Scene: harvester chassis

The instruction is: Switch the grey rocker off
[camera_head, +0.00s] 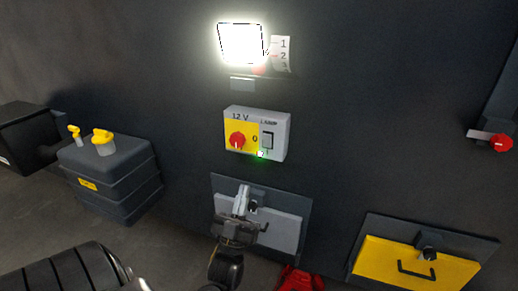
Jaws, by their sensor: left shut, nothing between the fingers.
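The grey rocker (267,140) sits on the right half of a light grey switch box (279,118) on the dark wall, under a label that seems to read "LAMP". A small green light (261,154) glows below and left of it. The lamp (241,43) above the box is brightly lit. My left gripper (243,190) is shut and empty, pointing up, below the switch box and apart from the rocker in the picture. It is in front of a grey panel. My right gripper is not in view.
A red knob (237,140) on a yellow plate is beside the rocker. The grey panel (285,230) with a handle is behind my gripper. A yellow drawer front (385,265) is at lower right, a black tank (115,185) at left. A red-tipped lever (500,142) is far right.

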